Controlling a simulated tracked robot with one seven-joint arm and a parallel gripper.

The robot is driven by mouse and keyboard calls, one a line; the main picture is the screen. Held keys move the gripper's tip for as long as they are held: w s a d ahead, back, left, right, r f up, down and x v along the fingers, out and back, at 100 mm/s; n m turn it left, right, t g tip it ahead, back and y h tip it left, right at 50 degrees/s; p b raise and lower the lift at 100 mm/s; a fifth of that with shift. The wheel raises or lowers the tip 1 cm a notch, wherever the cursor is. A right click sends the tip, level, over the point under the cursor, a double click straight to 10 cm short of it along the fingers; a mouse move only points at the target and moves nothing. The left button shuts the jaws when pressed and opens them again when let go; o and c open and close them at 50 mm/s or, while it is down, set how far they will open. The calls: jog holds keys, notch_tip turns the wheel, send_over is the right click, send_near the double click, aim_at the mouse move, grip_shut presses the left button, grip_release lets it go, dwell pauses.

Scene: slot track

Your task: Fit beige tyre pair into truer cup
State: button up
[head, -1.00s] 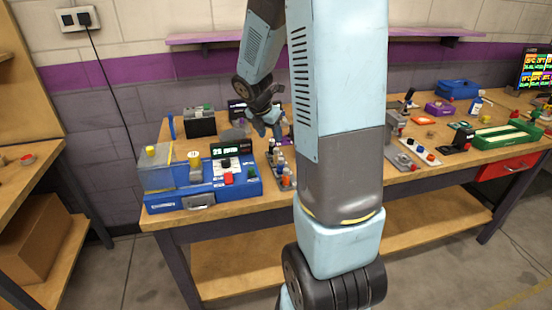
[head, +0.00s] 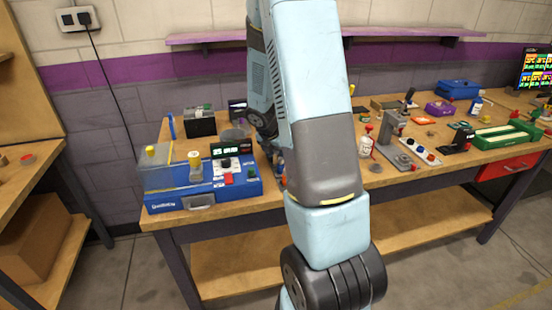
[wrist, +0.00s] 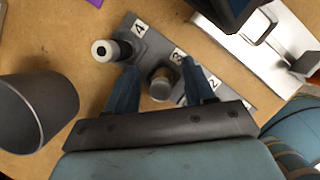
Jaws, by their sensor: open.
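In the wrist view my gripper (wrist: 159,68) is open, its two blue fingers over a grey strip (wrist: 212,75) marked 4, 3 and 2. A short grey round piece (wrist: 160,84) stands between the fingers by the 3; I cannot tell whether they touch it. A dark piece with a pale, off-white ringed top (wrist: 103,50) stands by the 4, outside the left finger. I cannot tell for certain which piece is the beige tyre pair. In the head view a blue machine (head: 170,199) with a display stands at the bench's left end; I cannot pick out its cup with certainty.
A large grey open cylinder (wrist: 35,110) stands left of the strip, and a pale metal plate (wrist: 245,45) lies to its right. A white bottle (head: 366,147) and a grey stand (head: 392,135) are right of my arm. Bare bench (head: 350,185) shows at the front edge.

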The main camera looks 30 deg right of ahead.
jog(key=shift+w+d+f, duration=0.1)
jog(key=shift+d+f, duration=0.1)
jog(key=shift+f, duration=0.25)
jog(key=shift+c, duration=0.2)
grip_shut()
